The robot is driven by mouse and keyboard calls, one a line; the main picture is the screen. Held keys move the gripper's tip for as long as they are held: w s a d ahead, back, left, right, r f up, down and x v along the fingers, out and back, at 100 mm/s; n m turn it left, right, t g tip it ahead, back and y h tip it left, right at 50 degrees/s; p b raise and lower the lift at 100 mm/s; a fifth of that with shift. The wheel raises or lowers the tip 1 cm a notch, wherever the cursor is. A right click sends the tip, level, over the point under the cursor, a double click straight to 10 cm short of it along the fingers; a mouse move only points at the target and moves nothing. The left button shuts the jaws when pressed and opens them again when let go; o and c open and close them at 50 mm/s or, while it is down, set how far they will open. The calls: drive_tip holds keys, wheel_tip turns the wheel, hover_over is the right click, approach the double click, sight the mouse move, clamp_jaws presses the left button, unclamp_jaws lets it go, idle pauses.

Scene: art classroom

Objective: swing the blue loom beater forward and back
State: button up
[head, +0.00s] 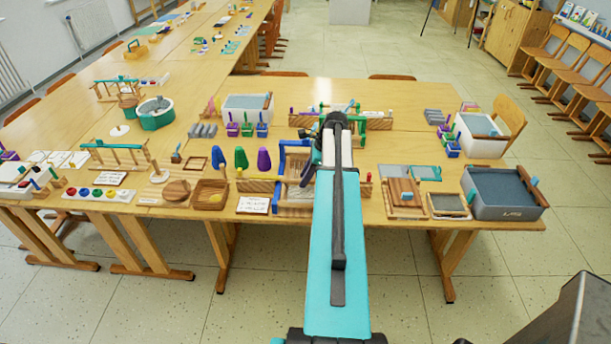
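The blue loom beater (281,165) is an upright blue frame at the front middle of the table, on a small wooden loom. It stands just left of my arm. My arm reaches out over the table and covers the right part of this loom. The dark end of my arm is beyond and to the right of the beater. My gripper's fingers are hidden, so I cannot see whether they touch anything.
Another wooden loom (378,122) stands behind. Blue, green and purple cones (264,160) are left of the beater. A brown wooden box (209,193) and a white card (253,205) lie at the front. A grey tub (502,205) is at right. The front floor is clear.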

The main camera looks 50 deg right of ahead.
drive_tip(key=shift+c, duration=0.3)
clamp_jaws()
drive_tip(key=shift+d+r, duration=0.1)
drive_tip(key=shift+w+d+r+p, duration=0.3)
drive_tip(key=shift+w+d+r, duration=0.15)
drive_tip(key=shift+w+d, duration=0.25)
drive_tip(key=w+d, duration=0.7)
drive_tip(key=d, duration=0.2)
drive_tip(key=shift+w+d+f, duration=0.15)
drive_tip(key=shift+d+f, duration=0.1)
drive_tip(key=shift+f, duration=0.15)
